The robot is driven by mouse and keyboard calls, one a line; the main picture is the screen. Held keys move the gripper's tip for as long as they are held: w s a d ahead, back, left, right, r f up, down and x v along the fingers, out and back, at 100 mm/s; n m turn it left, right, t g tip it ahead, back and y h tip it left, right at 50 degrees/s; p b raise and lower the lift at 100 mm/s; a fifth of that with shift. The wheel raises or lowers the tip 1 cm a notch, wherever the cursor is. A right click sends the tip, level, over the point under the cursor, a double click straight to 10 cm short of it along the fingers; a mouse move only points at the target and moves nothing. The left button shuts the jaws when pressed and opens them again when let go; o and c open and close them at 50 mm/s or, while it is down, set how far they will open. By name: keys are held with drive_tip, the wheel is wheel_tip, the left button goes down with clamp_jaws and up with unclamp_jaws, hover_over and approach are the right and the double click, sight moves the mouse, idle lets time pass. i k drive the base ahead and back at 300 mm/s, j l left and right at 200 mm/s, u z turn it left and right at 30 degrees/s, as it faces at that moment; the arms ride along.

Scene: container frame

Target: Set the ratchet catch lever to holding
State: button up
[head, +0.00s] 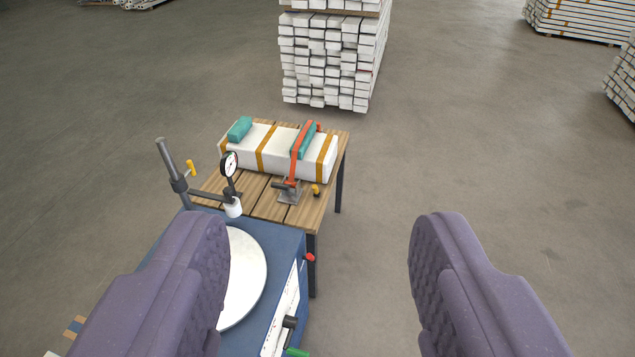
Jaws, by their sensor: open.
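A small grey metal ratchet (290,192) sits on the wooden slatted table, at the near end of a red strap (296,165). The strap runs over a white wrapped bundle (275,150). A small yellow-orange knob (316,190) shows just right of the ratchet; it may belong to the catch lever, but at this size I cannot tell the lever or its position. My gripper (322,222) is open and empty, with two purple padded fingers wide apart. The ratchet shows beyond the fingers, left of the middle of the gap, and nothing touches it.
A blue bench (270,232) with a white round plate (243,278), a dial gauge (229,164) on a grey post, and red, black and green knobs stands nearer, partly behind my left finger. Stacked white bars (325,60) stand behind the table.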

sight(316, 193)
drive_tip(key=i+l+z, duration=0.25)
drive_tip(key=i, duration=0.6)
drive_tip(key=i+j+z, duration=0.25)
drive_tip(key=i, duration=0.6)
drive_tip(key=i+j+z, duration=0.2)
drive_tip(key=i, duration=0.7)
drive_tip(key=l, duration=0.1)
